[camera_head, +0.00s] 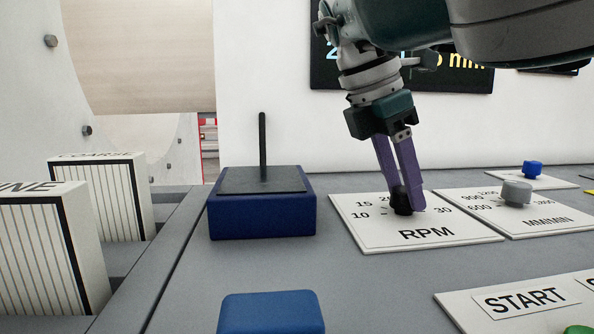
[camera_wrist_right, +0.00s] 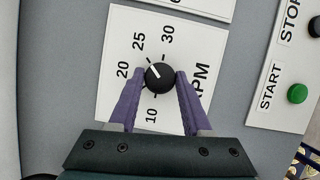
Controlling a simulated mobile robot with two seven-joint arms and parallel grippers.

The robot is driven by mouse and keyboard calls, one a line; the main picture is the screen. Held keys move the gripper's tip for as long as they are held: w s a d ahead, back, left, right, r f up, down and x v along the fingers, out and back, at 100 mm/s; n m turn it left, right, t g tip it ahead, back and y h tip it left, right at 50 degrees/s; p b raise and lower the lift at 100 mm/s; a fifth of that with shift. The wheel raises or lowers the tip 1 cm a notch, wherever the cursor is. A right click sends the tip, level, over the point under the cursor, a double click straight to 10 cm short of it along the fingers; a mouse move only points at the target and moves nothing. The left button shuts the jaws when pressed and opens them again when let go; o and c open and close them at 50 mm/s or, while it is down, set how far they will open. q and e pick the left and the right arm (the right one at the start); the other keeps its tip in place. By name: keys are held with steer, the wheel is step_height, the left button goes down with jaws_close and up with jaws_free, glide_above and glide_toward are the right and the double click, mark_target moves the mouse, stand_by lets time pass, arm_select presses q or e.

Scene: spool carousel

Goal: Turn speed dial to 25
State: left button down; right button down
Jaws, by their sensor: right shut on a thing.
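The black RPM speed dial (camera_head: 402,206) sits on a white plate (camera_head: 445,237) printed with numbers and the word RPM. It also shows in the right wrist view (camera_wrist_right: 159,77), where its white pointer line aims between the 20 and the 25. My right gripper (camera_head: 408,203) has purple fingers and comes down from above. It is shut on the dial, with one finger on each side in the right wrist view (camera_wrist_right: 159,80). The fingers hide some of the plate's scale. My left gripper is out of view.
A grey dial (camera_head: 516,193) on the MM/MIN plate stands to the right, with a blue knob (camera_head: 532,169) behind it. A blue box with a black rod (camera_head: 262,215) stands left. A START plate (camera_head: 520,299) and a blue block (camera_head: 270,312) lie in front.

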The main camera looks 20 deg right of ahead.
stand_by(0.3)
steer(key=shift+c, duration=1.7)
jaws_free()
steer(key=p+v, duration=0.8)
steer(key=v, duration=0.2)
steer(key=shift+p, duration=0.3)
steer(key=shift+d, duration=0.1)
